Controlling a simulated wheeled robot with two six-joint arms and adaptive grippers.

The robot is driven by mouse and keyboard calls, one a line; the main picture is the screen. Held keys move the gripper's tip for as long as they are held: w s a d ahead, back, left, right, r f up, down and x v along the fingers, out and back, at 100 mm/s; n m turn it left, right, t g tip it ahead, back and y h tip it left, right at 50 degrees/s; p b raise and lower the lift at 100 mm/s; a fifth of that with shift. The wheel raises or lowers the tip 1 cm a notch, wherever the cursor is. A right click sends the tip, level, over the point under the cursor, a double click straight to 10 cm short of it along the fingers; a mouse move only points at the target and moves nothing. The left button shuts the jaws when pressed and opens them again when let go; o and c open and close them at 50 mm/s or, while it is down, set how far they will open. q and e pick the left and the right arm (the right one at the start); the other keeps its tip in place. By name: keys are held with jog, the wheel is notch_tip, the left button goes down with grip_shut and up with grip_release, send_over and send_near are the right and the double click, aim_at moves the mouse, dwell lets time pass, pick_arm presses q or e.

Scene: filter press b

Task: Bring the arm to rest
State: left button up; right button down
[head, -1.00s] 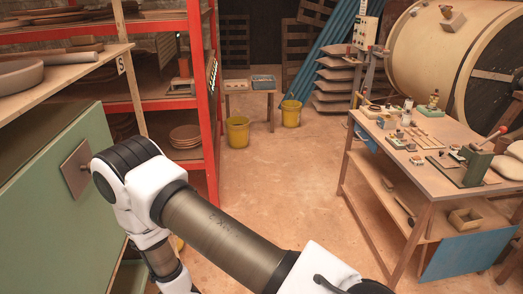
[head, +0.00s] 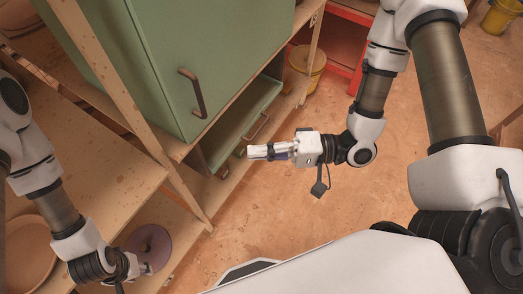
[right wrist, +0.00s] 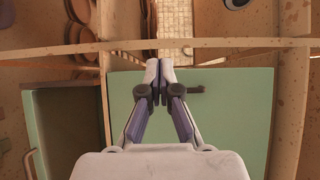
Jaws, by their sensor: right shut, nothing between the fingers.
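My right gripper (head: 252,152) is in the middle of the head view, with its arm coming down from the upper right. Its fingers are together, with nothing between them. In the right wrist view the closed fingertips (right wrist: 153,68) show in front of a green panel with a dark handle. In the head view the right gripper appears apart from the furniture. My left gripper (head: 145,268) is low at the left, by a round purplish disc (head: 148,246); its fingers are too small and partly hidden to read.
A green cabinet (head: 150,45) with a dark handle (head: 193,92) stands on a wooden shelf frame at the upper left. A lower green front (head: 235,130) is below it. A yellow bucket (head: 308,68) is behind. Open floor (head: 300,212) lies below the right gripper.

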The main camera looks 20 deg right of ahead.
jog(key=shift+s+d+r, duration=0.1)
jog(key=shift+s+d, duration=0.25)
jog(key=shift+s, duration=0.15)
notch_tip(320, 180, down, 17)
jog(key=s+d+g+h, duration=0.1)
jog(key=s+h, duration=0.1)
jog(key=h, duration=0.6)
jog(key=s+d+f+n+g+h, duration=0.1)
jog(key=s+d+f+g+h, duration=0.1)
jog(key=d, duration=0.4)
jog(key=s+d+f+n+g+h, duration=0.2)
jog(key=s+d+f+h, duration=0.2)
jog(key=s+d+h, duration=0.1)
jog(key=shift+s+d+f+h, duration=0.35)
jog(key=shift+d+h, duration=0.4)
jog(key=shift+h, duration=0.35)
jog(key=shift+w, duration=0.1)
